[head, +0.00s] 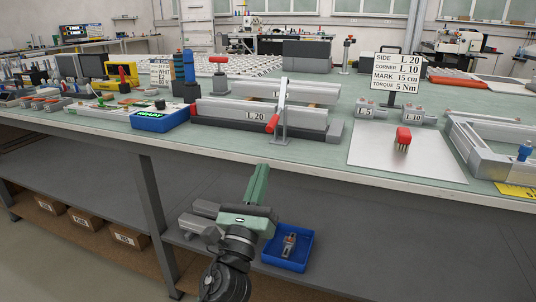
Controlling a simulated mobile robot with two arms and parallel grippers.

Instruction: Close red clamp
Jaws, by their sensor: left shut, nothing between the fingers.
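A clamp with a red handle (272,124) and a pale lever arm stands on a grey post at the front of the L 20 profile fixture (230,112). Its lever is tilted, with the red handle at the low front end. My left gripper (261,172) is green, shut and empty. It appears below and in front of the clamp, apart from it, over the bench's front edge and lower shelf. My right gripper is not in view.
A blue tray (160,121) marked READY stands left of the fixture. A red-topped brush (403,138) is on a pale plate at right, near a frame (490,165). A blue bin (287,262) is on the lower shelf. The bench front edge lies between my gripper and the clamp.

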